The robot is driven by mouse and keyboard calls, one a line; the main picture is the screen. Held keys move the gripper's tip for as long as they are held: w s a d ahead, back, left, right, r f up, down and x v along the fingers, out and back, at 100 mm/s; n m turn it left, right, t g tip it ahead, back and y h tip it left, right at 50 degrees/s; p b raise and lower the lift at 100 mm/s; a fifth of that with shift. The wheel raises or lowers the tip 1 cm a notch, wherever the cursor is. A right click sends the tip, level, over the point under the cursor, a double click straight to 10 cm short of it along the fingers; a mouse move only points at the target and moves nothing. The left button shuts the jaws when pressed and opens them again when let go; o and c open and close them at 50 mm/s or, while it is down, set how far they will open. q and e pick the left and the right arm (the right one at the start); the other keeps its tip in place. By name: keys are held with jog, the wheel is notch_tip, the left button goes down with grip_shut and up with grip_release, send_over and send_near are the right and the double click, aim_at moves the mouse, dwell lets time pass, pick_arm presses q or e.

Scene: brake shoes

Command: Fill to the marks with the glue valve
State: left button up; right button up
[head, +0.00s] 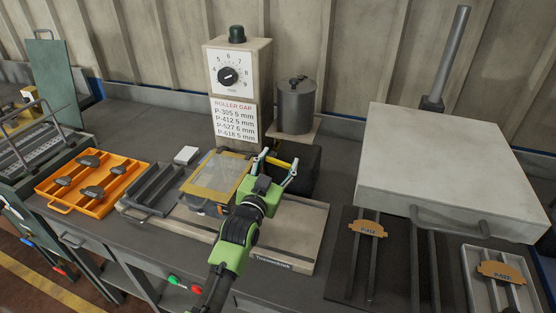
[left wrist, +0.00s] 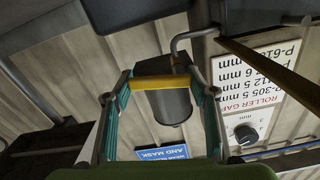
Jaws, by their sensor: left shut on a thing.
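My left gripper (head: 279,164) is at the middle of the bench, in front of and below the grey lidded pot (head: 296,108). It is shut on a yellow bar-shaped handle (left wrist: 160,83), which lies across between its fingers in the left wrist view; I take it for the glue valve's handle. The pot also shows behind the bar in the left wrist view (left wrist: 170,106). A bent grey pipe (left wrist: 178,42) is close to the bar. A yellow-framed clear cover (head: 214,174) is left of the gripper. Fill marks and glue level cannot be made out. My right gripper is out of view.
A dial (head: 229,76) and roller gap sign (head: 235,119) stand behind the cover. An orange tray (head: 61,205) with several dark pads is at left.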

pick_arm(q)
jog(key=shift+r+n, duration=0.3)
jog(key=shift+n, duration=0.9)
jog(key=o, duration=1.1)
jog(key=v, duration=1.2)
